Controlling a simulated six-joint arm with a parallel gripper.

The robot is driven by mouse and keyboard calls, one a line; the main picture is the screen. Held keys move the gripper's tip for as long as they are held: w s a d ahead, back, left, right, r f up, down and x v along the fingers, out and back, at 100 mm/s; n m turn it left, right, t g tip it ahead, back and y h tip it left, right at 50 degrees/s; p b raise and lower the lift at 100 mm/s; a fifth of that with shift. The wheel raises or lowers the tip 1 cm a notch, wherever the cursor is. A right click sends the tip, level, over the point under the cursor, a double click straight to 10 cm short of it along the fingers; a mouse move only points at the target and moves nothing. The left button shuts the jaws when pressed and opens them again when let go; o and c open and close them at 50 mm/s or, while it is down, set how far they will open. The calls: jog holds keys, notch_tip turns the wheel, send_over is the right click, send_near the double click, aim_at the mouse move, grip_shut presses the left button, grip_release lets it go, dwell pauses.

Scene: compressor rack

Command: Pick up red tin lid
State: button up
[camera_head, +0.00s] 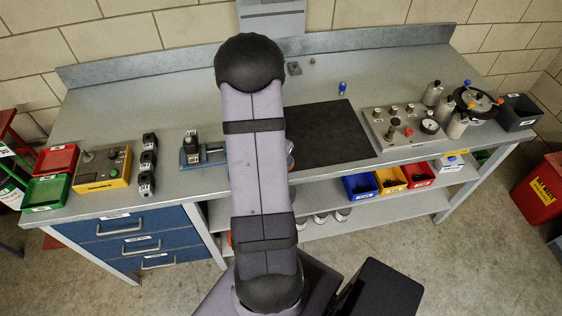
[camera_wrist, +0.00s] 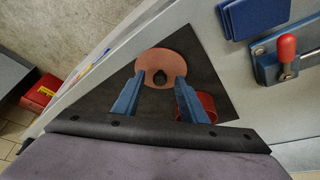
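A red round tin (camera_wrist: 207,103) is partly hidden behind my right finger. I cannot tell whether the fingers touch the disc. In the head view my arm hides the gripper and most of this area.
The black mat (camera_head: 330,130) lies on the grey bench. A blue clamp with a red handle (camera_wrist: 286,50) and a blue block (camera_wrist: 255,15) are at right in the wrist view. A gauge panel (camera_head: 405,128) stands right of the mat; a yellow control box (camera_head: 103,170) stands far left.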

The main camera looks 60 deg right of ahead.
jog(key=shift+c, duration=0.5)
grip_shut()
jog(key=shift+r, duration=0.15)
notch_tip(320, 180, up, 10)
jog(key=p, duration=0.2)
jog(key=shift+a, duration=0.15)
